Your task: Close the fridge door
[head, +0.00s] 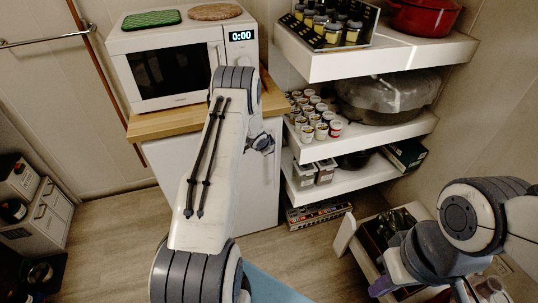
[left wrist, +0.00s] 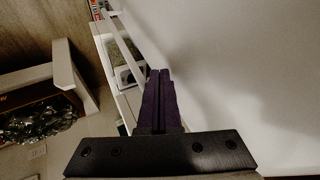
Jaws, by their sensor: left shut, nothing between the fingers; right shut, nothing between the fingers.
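The small white fridge (head: 262,190) stands under the wooden counter in the middle of the head view. My left arm crosses in front of it and hides much of its front, so I cannot tell how far its door is open. My left gripper is hidden in the head view. In the left wrist view its purple fingers (left wrist: 158,100) are shut and empty, beside a broad plain white surface (left wrist: 250,75) that looks like the fridge door. I cannot tell whether they touch it. My right gripper (head: 380,287) is shut and empty at the lower right, away from the fridge.
A microwave (head: 170,75) stands on the wooden counter (head: 165,124). White shelves (head: 370,62) with jars, cans and a red pot (head: 425,15) rise on the right. A crate (head: 345,232) with dark contents sits low near my right arm. Open floor (head: 110,235) lies left of the fridge.

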